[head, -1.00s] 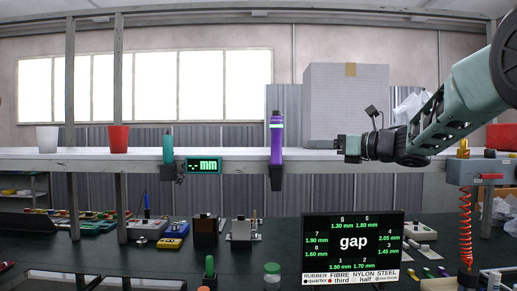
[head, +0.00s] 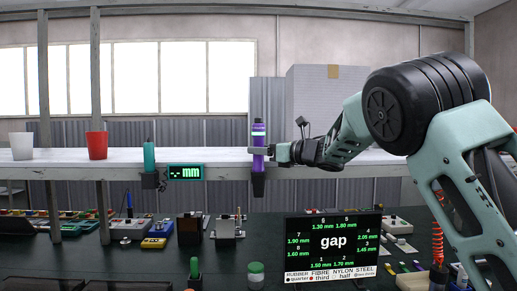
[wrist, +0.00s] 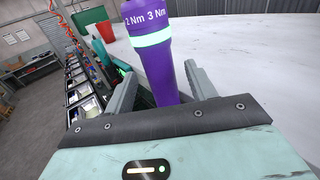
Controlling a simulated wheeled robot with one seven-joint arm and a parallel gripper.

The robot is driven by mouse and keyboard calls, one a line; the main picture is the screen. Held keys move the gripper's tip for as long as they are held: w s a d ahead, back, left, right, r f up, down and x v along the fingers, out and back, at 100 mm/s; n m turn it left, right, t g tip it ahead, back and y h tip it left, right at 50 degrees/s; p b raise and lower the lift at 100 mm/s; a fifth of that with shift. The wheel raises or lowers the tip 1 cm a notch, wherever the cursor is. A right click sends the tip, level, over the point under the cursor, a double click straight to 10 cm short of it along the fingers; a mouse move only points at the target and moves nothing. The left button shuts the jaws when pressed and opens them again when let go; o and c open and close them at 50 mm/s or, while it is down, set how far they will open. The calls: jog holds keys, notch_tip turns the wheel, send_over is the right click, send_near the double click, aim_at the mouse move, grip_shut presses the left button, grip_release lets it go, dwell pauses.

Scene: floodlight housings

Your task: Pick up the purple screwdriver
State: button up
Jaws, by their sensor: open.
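The purple screwdriver (head: 259,139) stands upright in a black holder (head: 258,184) on the front edge of the white shelf. It has a pale green band. In the wrist view the purple screwdriver (wrist: 155,60) rises between my two fingers, marked "2 Nm 3 Nm". My gripper (head: 262,151) is at the screwdriver from the right, at mid-height of its body. In the wrist view my gripper (wrist: 160,88) is open, with a finger on either side of the screwdriver.
A teal tool (head: 149,156) stands in a holder left of the screwdriver, beside a green "mm" display (head: 186,172). A red cup (head: 97,146) and white cup (head: 21,146) stand farther left. A large box (head: 315,110) is behind. A "gap" screen (head: 333,245) stands below.

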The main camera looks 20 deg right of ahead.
jog(key=shift+p+x, duration=0.85)
jog(key=shift+x, duration=1.1)
jog(key=shift+r, duration=0.1)
jog(key=c, duration=1.2)
jog(key=shift+r, duration=0.1)
grip_shut()
jog(key=shift+r, duration=0.1)
